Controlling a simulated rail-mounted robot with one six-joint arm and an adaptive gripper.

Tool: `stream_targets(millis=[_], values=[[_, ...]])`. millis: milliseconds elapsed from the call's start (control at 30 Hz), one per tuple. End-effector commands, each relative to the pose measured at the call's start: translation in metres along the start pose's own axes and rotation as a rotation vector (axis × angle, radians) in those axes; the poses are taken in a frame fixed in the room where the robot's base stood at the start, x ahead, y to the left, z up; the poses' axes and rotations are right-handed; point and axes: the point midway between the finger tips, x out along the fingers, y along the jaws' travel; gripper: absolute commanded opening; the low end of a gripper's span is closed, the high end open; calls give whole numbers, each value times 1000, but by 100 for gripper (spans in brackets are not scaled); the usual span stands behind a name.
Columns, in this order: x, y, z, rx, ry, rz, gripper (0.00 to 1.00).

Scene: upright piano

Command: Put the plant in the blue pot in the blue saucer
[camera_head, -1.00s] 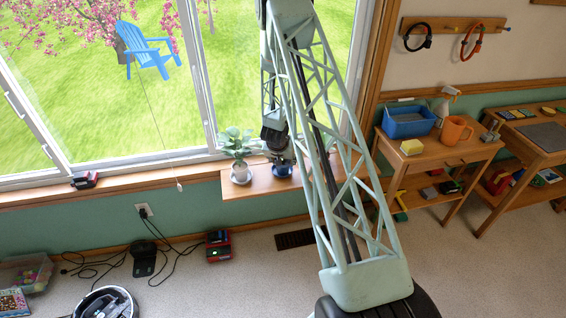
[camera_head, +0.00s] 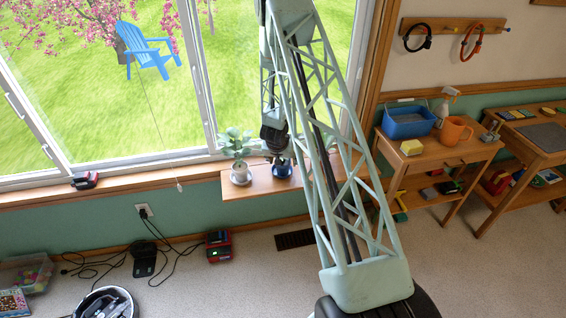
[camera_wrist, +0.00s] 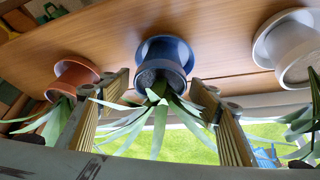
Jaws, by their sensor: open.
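The plant in the blue pot (camera_wrist: 162,72) has long pale green leaves and appears in the middle of the wrist view, which is upside down. The blue saucer (camera_wrist: 184,44) shows around the pot's base, and the pot appears to stand in it. In the head view the blue pot (camera_head: 282,171) is on the wooden shelf by the window. My gripper (camera_wrist: 161,88) is open, with a finger on each side of the leaves and pot rim. I see gaps between the fingers and the pot. In the head view my gripper (camera_head: 277,156) is over this plant.
A plant in a white pot (camera_wrist: 295,52) stands on a white saucer on one side. A plant in a terracotta pot (camera_wrist: 72,78) stands on the other side. The wooden shelf (camera_head: 255,184) is narrow, with the window behind it.

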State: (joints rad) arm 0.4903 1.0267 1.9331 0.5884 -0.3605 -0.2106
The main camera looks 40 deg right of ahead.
Motion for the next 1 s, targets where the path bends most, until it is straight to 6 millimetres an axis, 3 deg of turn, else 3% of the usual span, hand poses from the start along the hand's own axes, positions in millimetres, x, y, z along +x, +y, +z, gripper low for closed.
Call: stream_targets(millis=[700, 1000], values=[[-85, 0, -1, 1, 1, 0, 57], [-105, 0, -1, 0, 1, 0, 57]])
